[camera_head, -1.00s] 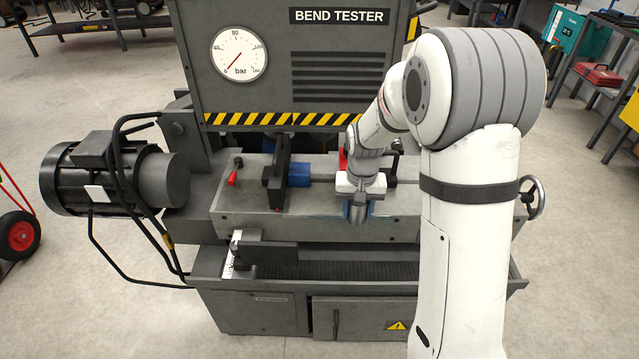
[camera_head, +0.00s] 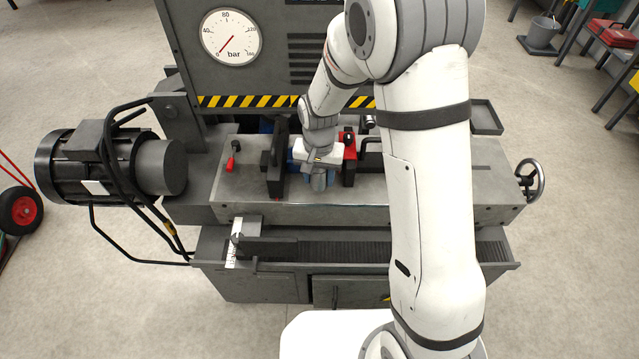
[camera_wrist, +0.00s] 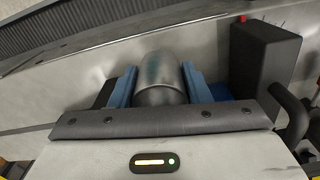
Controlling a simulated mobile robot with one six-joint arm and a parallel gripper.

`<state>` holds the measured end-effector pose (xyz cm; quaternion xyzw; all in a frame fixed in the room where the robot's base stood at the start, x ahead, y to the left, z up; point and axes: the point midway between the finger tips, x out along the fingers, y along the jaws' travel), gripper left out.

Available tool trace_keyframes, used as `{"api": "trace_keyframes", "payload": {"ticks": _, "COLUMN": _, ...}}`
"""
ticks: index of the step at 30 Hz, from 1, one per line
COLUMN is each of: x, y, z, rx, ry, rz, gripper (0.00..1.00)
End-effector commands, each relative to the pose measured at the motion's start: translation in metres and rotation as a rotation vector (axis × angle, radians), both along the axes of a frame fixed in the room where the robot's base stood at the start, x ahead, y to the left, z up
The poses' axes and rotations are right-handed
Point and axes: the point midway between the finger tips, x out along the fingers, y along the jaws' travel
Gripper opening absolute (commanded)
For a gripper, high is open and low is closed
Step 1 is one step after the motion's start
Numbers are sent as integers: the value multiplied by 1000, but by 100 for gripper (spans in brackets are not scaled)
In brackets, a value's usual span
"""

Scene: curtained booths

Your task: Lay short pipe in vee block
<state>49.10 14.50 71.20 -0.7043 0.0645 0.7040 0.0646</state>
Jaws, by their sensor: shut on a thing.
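The short pipe (camera_wrist: 160,75) is a grey metal cylinder between my gripper's two blue fingers in the wrist view. My gripper (camera_head: 318,180) is shut on it; the pipe (camera_head: 319,182) shows just below the gripper in the head view. A blue block (camera_head: 291,160), apparently the vee block, sits on the machine bed just right of a dark upright plate. My gripper is over or right beside it and hides most of it. A strip of deeper blue (camera_wrist: 220,91) shows right of the fingers in the wrist view. I cannot tell whether pipe and block touch.
A dark upright plate (camera_head: 277,165) stands left of my gripper, and a red and black clamp block (camera_head: 350,160) stands close on its right. A red-handled lever (camera_head: 231,160) is farther left. The bed's front edge drops to a lower ribbed tray (camera_head: 340,251).

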Motion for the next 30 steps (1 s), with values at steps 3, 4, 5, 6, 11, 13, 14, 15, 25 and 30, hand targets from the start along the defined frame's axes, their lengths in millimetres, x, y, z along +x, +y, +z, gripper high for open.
{"api": "trace_keyframes", "payload": {"ticks": 3, "x": -1, "y": -1, "z": -15, "rx": -1, "ry": 3, "rz": -1, "gripper": 14}}
{"api": "trace_keyframes", "payload": {"ticks": 4, "x": 0, "y": -1, "z": -20, "rx": -1, "ry": 3, "rz": -1, "gripper": 14}}
{"api": "trace_keyframes", "payload": {"ticks": 5, "x": 0, "y": -1, "z": -25, "rx": -1, "ry": 3, "rz": -1, "gripper": 14}}
{"api": "trace_keyframes", "payload": {"ticks": 6, "x": -1, "y": -1, "z": -30, "rx": -1, "ry": 3, "rz": -1, "gripper": 14}}
{"api": "trace_keyframes", "payload": {"ticks": 11, "x": 0, "y": -1, "z": -35, "rx": 0, "ry": 0, "rz": -2, "gripper": 14}}
{"api": "trace_keyframes", "payload": {"ticks": 13, "x": 0, "y": -1, "z": -35, "rx": 0, "ry": 0, "rz": -2, "gripper": 14}}
{"api": "trace_keyframes", "payload": {"ticks": 14, "x": 0, "y": -2, "z": -35, "rx": 0, "ry": 0, "rz": -2, "gripper": 14}}
{"api": "trace_keyframes", "payload": {"ticks": 15, "x": 0, "y": -2, "z": -35, "rx": 0, "ry": 0, "rz": -3, "gripper": 14}}
{"api": "trace_keyframes", "payload": {"ticks": 25, "x": 0, "y": -2, "z": -37, "rx": 0, "ry": 1, "rz": -3, "gripper": 60}}
{"api": "trace_keyframes", "payload": {"ticks": 30, "x": 0, "y": -2, "z": -37, "rx": 0, "ry": 1, "rz": -4, "gripper": 65}}
